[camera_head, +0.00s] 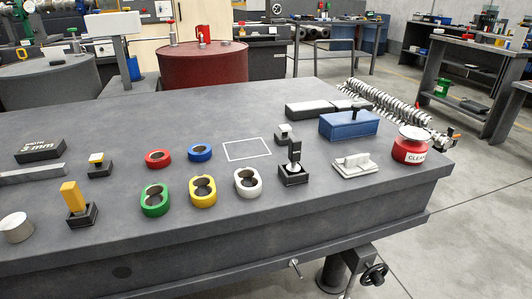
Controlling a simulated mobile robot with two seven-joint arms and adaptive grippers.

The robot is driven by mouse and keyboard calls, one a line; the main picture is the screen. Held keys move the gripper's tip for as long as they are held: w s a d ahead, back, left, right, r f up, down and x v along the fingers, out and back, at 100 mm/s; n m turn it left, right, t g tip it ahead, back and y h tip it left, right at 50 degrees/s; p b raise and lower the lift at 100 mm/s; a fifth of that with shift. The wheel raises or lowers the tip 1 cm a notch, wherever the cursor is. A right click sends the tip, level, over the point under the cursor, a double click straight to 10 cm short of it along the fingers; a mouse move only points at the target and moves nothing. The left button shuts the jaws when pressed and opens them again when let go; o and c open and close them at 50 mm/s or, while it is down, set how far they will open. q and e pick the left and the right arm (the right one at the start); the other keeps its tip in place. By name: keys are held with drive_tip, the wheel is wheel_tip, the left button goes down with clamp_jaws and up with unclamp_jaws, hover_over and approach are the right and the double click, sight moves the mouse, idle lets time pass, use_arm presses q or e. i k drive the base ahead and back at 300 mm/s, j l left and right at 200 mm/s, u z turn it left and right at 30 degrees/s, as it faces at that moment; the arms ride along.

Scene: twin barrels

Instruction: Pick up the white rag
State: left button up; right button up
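A small white folded-looking item (354,165), which looks like the white rag, lies on the right part of the dark grey table (250,226). It has a raised ridge across its top and is too small to make out fully. It sits between a black holder with a dark upright piece (293,172) and a red container labelled "CLEAN" (408,151). A blue box (348,126) stands just behind it. Neither of my grippers shows in the head view.
Several coloured rings, such as the green ring (154,201), stand left of the white item. A yellow block (73,197) stands upright at front left. A ribbed metal part (385,101) runs along the right edge. A red barrel (203,66) stands behind the table.

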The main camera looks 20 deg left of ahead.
sight(358, 165)
drive_tip(key=u, duration=2.9)
drive_tip(key=k+l+u, duration=0.15)
drive_tip(key=u, duration=0.2)
drive_tip(key=k+l+u, duration=0.1)
drive_tip(key=k+u, duration=0.15)
drive_tip(key=u, duration=0.15)
drive_tip(key=k+u, duration=0.2)
drive_tip(key=u, duration=0.15)
drive_tip(key=k+u, duration=0.2)
drive_tip(key=k, duration=0.95)
drive_tip(key=k+z, duration=1.1)
drive_tip(key=z, duration=0.3)
drive_tip(key=k+j+z, duration=0.1)
drive_tip(key=z, duration=0.3)
drive_tip(key=k+z, duration=0.15)
drive_tip(key=z, duration=0.25)
drive_tip(key=k+l+z, duration=0.1)
drive_tip(key=z, duration=0.65)
